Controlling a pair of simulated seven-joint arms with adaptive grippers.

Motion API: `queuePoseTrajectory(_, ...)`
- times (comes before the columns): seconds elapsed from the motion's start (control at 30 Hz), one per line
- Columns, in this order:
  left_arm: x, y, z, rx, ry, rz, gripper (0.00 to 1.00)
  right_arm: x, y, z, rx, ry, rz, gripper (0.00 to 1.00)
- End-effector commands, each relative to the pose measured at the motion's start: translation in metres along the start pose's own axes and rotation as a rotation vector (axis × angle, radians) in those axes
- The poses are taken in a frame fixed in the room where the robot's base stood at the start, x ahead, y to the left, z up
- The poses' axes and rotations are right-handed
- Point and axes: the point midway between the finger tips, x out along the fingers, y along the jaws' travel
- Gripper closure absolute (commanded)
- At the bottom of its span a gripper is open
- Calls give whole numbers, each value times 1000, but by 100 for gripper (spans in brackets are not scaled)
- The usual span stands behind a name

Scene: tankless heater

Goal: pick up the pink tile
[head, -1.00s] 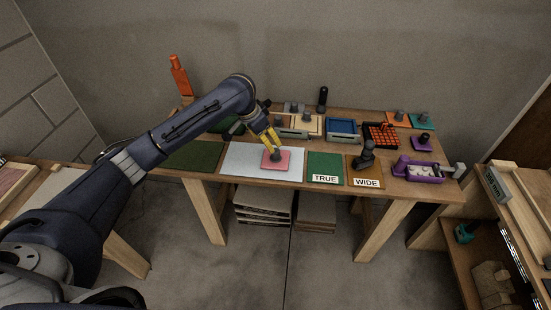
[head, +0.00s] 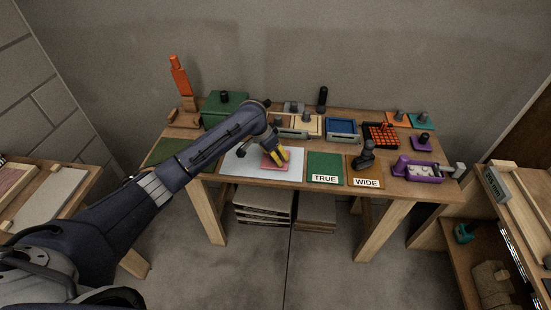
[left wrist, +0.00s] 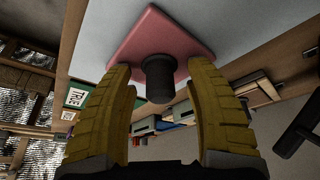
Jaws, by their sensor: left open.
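The pink tile (head: 268,166) lies on a white mat (head: 237,170) on the workbench in the head view, partly hidden by my left gripper (head: 278,156). In the left wrist view the pink tile (left wrist: 185,38) is a flat slab with a dark cylindrical knob (left wrist: 158,80) on it. The yellow fingers of my left gripper (left wrist: 163,105) are open, one to each side of the knob, with visible gaps between. The knob's end is between the upper parts of the fingers. My right gripper is in neither view.
Green TRUE (head: 325,166) and orange WIDE (head: 364,175) mats lie right of the white mat. A dark upright object (head: 364,157) stands on the WIDE mat. Behind are a green box (head: 222,106), a blue tray (head: 342,128) and a red grid (head: 382,134). A purple tray (head: 424,172) is at right.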

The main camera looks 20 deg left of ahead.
Motion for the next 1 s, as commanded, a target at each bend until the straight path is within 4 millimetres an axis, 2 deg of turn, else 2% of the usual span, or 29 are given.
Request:
queuePoseTrajectory(0.37,4,0,0,0,0,-1,47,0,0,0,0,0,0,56)
queuePoseTrajectory(0.8,4,0,0,0,0,-1,98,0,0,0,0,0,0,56)
queuePoseTrajectory(1.0,4,0,0,0,0,-1,100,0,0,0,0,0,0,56)
